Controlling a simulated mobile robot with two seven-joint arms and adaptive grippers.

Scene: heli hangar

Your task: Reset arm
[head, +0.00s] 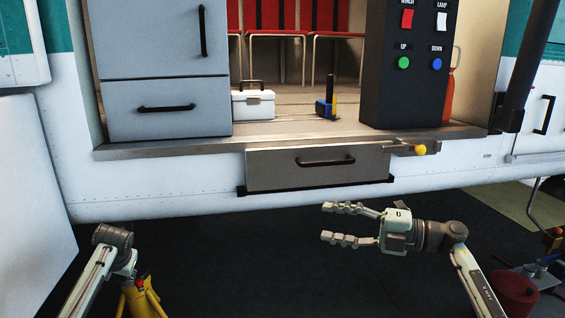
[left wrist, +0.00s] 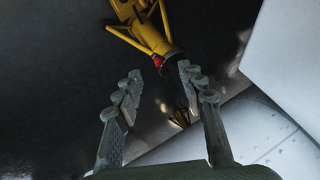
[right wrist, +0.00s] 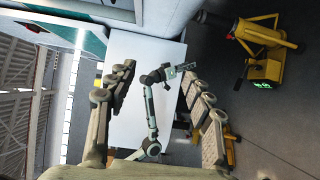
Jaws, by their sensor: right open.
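My right gripper (head: 326,222) is open and empty in the head view, its fingers pointing left in front of and below the drawer (head: 285,170). Its spread fingers also show in the right wrist view (right wrist: 160,72). My left arm comes in at the lower left of the head view, where its fingers are hidden. In the left wrist view my left gripper (left wrist: 159,72) is open with nothing between its fingers, above the dark floor. A yellow stand (left wrist: 145,30) shows beyond its fingertips.
The helicopter's door sill (head: 180,147) spans the scene ahead. Inside are a white case (head: 253,104), a blue and yellow tool (head: 326,104) and a dark control panel (head: 412,70). Red equipment (head: 515,292) stands at lower right. Dark floor between the arms is clear.

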